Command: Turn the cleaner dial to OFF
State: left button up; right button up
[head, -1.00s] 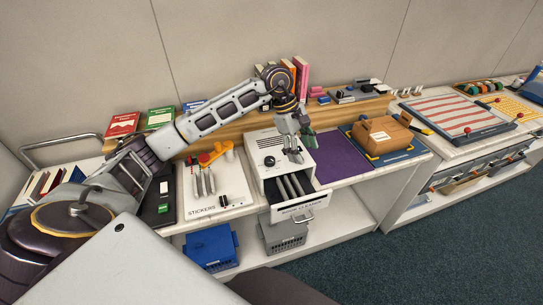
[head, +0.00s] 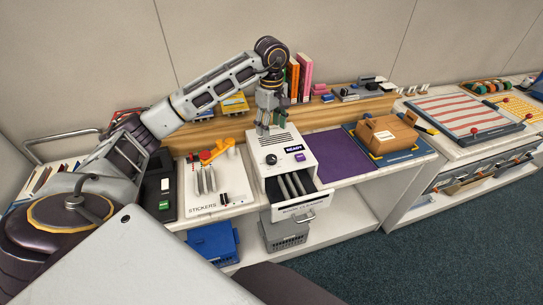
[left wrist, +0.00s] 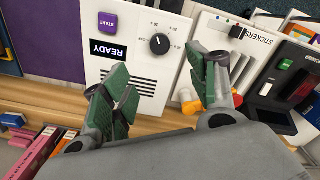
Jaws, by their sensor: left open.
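The cleaner (head: 284,160) is a white box on the bench with a black dial (head: 271,159), a dark READY display (head: 293,148) and a purple START button (head: 299,157). Its front drawer (head: 300,204) is pulled out. My left gripper (head: 265,129) hangs above the rear part of the cleaner's top, apart from the dial. In the left wrist view its green-padded fingers (left wrist: 168,95) are spread and empty. My right gripper is not in view.
A stickers board (head: 217,190) with upright tools and an orange-yellow object stands left of the cleaner. A purple mat (head: 338,155) and a cardboard box (head: 385,134) lie to the right. Books (head: 298,75) stand on the wooden shelf behind. Blue and grey bins sit below.

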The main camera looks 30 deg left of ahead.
aim_at(271, 157)
pick_arm(q)
notch_tip(271, 157, down, 12)
jog(key=shift+p, duration=0.75)
jog(key=shift+f, duration=0.8)
jog(key=shift+c, duration=0.3)
jog(key=c, duration=1)
